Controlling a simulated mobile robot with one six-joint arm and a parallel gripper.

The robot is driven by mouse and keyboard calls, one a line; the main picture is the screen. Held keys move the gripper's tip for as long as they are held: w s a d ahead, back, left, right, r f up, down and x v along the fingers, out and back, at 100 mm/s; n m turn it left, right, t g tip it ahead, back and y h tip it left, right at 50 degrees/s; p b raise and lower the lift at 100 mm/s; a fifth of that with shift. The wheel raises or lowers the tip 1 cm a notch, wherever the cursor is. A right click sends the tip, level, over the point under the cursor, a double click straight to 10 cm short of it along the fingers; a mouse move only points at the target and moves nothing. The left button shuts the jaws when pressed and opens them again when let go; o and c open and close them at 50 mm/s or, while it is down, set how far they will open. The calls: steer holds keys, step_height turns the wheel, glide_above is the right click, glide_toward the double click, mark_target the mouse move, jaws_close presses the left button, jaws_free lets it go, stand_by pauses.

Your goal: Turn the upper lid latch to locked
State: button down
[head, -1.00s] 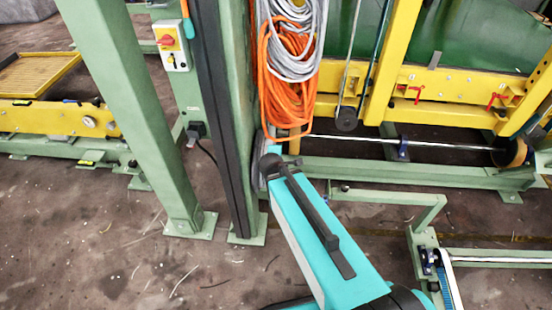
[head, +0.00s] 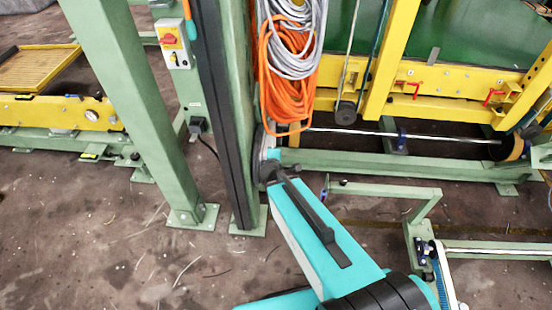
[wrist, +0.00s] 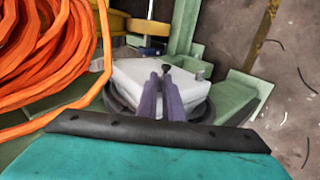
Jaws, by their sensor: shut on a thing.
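In the wrist view my gripper (wrist: 160,80) reaches over a pale grey-white box (wrist: 130,72) with a flat lid. Its two purplish fingers are close together, with their tips at the lid's far edge. A small dark piece, which looks like the upper lid latch (wrist: 167,68), shows right at the tips, and the fingers are shut on it. The fingers cover part of it, so its turned position cannot be told. A small grey fitting (wrist: 200,74) sits at the lid's right corner.
Orange cable coils (head: 285,90) hang close to my arm and fill the left of the wrist view (wrist: 45,45). Green posts (head: 150,130) stand to the left. A low green frame (head: 400,190) lies to the right. Bare floor (head: 100,250) shows at the lower left.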

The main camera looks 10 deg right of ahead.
stand_by(0.3)
steer(key=c, duration=1.9)
jaws_free()
steer(key=shift+s+r+p, duration=0.15)
steer(key=shift+r+p, duration=0.1)
steer(key=shift+p, duration=0.3)
steer(key=p+v, duration=1.3)
steer(key=p, duration=0.8)
steer(key=shift+s, duration=0.1)
